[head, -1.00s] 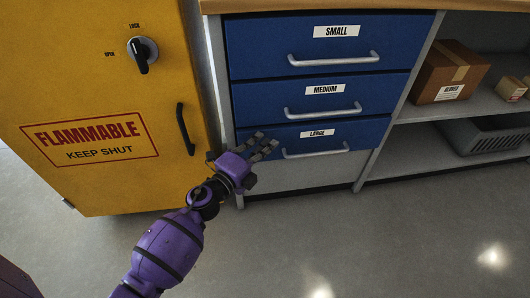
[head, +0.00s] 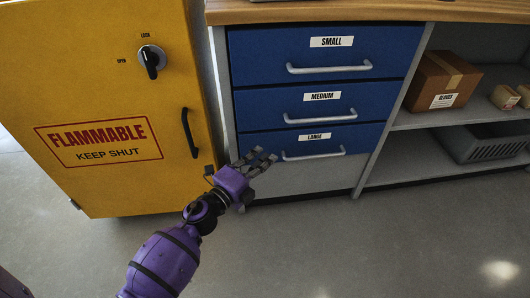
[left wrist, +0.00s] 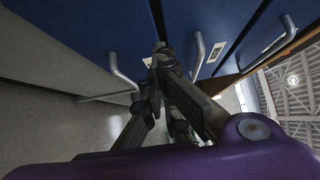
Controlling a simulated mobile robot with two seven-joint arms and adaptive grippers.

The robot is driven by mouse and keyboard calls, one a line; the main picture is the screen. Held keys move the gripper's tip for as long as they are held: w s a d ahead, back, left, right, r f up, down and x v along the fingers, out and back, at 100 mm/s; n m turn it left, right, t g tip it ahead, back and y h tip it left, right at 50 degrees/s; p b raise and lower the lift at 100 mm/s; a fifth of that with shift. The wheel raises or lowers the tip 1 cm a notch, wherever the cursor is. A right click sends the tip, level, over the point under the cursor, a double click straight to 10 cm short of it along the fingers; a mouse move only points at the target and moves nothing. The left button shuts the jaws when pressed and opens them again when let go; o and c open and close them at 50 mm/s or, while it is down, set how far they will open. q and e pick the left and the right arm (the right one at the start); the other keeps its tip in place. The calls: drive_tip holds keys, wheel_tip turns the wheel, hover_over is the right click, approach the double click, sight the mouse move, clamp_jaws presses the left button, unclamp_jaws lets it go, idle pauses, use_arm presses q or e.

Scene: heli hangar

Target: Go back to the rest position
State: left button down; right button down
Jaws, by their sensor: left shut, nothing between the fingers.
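My left gripper (head: 262,162) is at the end of the purple arm in the head view, in front of the lower left of the drawer unit. It is shut and empty, close to the LARGE drawer (head: 262,143) and left of that drawer's handle (head: 313,154). In the left wrist view the fingers of my left gripper (left wrist: 158,55) point toward the blue drawer fronts, with drawer handles (left wrist: 197,55) on both sides. I cannot tell whether the fingers touch the drawer front. My right gripper is in neither view.
A yellow flammables cabinet (head: 100,190) stands shut at the left. The SMALL (head: 260,45) and MEDIUM (head: 255,100) drawers are shut above. Shelves at the right hold a cardboard box (head: 440,80), a smaller box (head: 504,97) and a grey crate (head: 485,145). The floor (head: 380,245) in front is clear.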

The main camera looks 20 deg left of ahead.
use_arm(q)
drive_tip(key=p+v, duration=0.1)
drive_tip(key=v, duration=0.7)
drive_tip(key=shift+a+f, duration=0.2)
drive_tip(key=shift+a, duration=0.1)
